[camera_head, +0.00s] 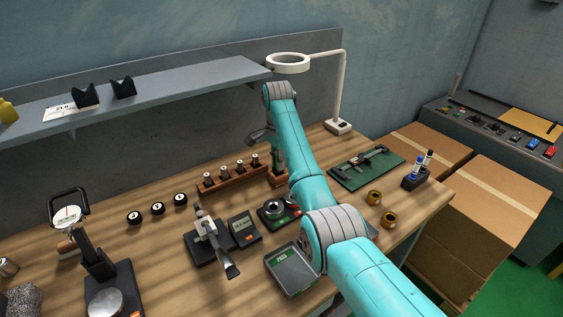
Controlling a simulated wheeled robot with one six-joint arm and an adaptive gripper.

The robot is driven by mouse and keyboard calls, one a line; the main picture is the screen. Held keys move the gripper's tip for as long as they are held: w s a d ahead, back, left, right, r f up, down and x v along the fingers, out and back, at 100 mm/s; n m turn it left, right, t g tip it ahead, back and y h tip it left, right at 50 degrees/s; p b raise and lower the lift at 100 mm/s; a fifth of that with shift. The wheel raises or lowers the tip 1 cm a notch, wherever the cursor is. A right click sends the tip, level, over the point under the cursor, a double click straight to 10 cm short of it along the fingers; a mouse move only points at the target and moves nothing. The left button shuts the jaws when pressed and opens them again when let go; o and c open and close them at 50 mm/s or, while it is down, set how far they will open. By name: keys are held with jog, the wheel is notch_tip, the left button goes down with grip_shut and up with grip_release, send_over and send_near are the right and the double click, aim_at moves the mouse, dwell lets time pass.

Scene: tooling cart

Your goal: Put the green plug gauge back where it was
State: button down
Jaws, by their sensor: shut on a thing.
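My gripper (277,160) is at the back of the bench, half hidden behind my teal arm, and looks small and dark. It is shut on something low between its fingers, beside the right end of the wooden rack. I cannot make out the green plug gauge clearly; my arm and gripper cover that spot. The wooden rack (232,179) holds several upright plug gauges with pale, dark-centred tops. A small wooden block (277,179) shows just below my gripper; I cannot tell whether they touch.
A ring lamp (289,63) stands behind my arm. A green mat (366,171) with a caliper lies right. A grey tray (292,270), dial stand (211,240) and digital readout (243,231) stand in front. A shelf (160,93) overhangs the back.

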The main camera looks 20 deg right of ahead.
jog(key=shift+a+f, duration=0.1)
jog(key=shift+f, duration=0.15)
jog(key=shift+f, duration=0.15)
jog(key=shift+f, duration=0.25)
jog(key=c, duration=1.1)
grip_release()
